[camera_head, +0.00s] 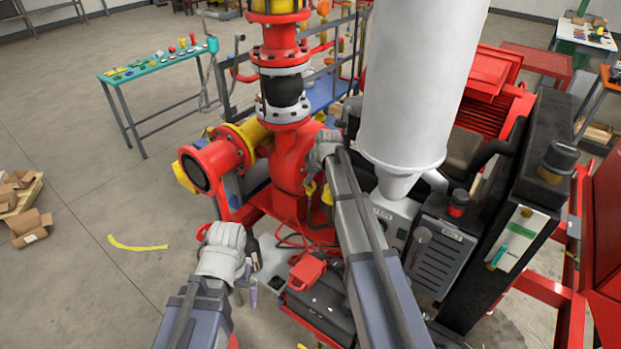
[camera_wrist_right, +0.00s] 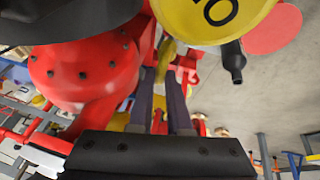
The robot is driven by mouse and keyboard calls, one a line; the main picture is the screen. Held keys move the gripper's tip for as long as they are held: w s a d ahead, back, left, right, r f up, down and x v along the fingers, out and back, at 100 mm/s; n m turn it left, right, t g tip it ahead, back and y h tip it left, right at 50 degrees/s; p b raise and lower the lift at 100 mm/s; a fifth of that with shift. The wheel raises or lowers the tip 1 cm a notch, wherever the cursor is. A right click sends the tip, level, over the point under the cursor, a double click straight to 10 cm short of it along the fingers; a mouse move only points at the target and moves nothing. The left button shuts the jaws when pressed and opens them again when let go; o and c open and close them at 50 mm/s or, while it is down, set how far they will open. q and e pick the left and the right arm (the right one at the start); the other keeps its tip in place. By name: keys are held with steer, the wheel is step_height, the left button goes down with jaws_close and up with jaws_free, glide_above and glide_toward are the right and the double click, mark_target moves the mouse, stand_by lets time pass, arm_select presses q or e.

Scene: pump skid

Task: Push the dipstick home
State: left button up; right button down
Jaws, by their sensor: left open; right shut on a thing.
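My right gripper (camera_head: 318,190) reaches in beside the red pump body (camera_head: 288,165). In the right wrist view its two dark fingers (camera_wrist_right: 163,95) are closed on a narrow yellow piece (camera_wrist_right: 167,52), which looks like the dipstick's handle. The dipstick's rod and the hole it goes into are hidden, so I cannot tell how deep it sits. A yellow piece (camera_head: 327,194) also shows by this gripper in the head view. My left gripper (camera_head: 254,272) is open and empty, low in front of the skid, left of a small red box-like part (camera_head: 307,271).
A tall white cylinder (camera_head: 415,90) stands close right of my right forearm. A large yellow disc (camera_wrist_right: 218,15) and a black nozzle (camera_wrist_right: 234,62) are near the right fingers. A red flanged pipe (camera_head: 212,165) juts left. Open floor lies left, with a yellow strip (camera_head: 137,243).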

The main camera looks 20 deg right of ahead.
mark_target(311, 188)
steer(key=shift+f, duration=0.1)
step_height(311, 188, down, 5)
steer(key=b, duration=0.4)
steer(key=shift+b, duration=0.4)
steer(key=shift+r, duration=0.25)
steer(key=c, duration=0.8)
jaws_free()
steer(key=shift+c, duration=0.2)
steer(key=shift+r, duration=0.1)
steer(key=p+v, duration=0.7)
steer(key=shift+s+r, duration=0.2)
steer(key=shift+r, duration=0.15)
steer(key=shift+d, duration=0.1)
